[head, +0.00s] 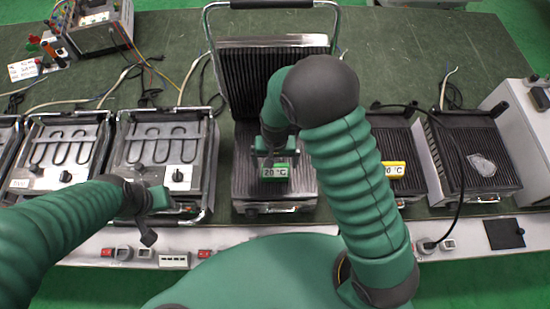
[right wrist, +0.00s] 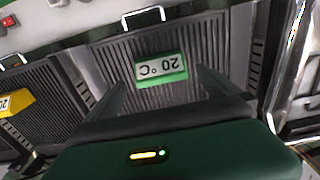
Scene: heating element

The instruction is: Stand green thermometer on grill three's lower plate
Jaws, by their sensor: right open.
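The green thermometer (head: 275,172), its display reading 20 °C, is at the ribbed lower plate (head: 245,143) of the grill with the raised lid (head: 272,75). It appears upright on the plate. In the right wrist view the thermometer (right wrist: 160,68) appears upside down against the ribs, between the lines of my two fingers. My right gripper (head: 273,154) is open, just behind the thermometer in the head view. I see no finger pressing on it. My left gripper (head: 150,218) hangs over the front of a grill at the left, apart from the thermometer; its jaw opening is unclear.
A yellow thermometer (head: 395,170) is on the grill to the right, partly hidden by my right arm. Another ribbed grill (head: 470,150) carries a pale flat piece (head: 482,165). Grills with heating coils (head: 160,143) stand left. A power supply (head: 100,25) and cables lie at the back left.

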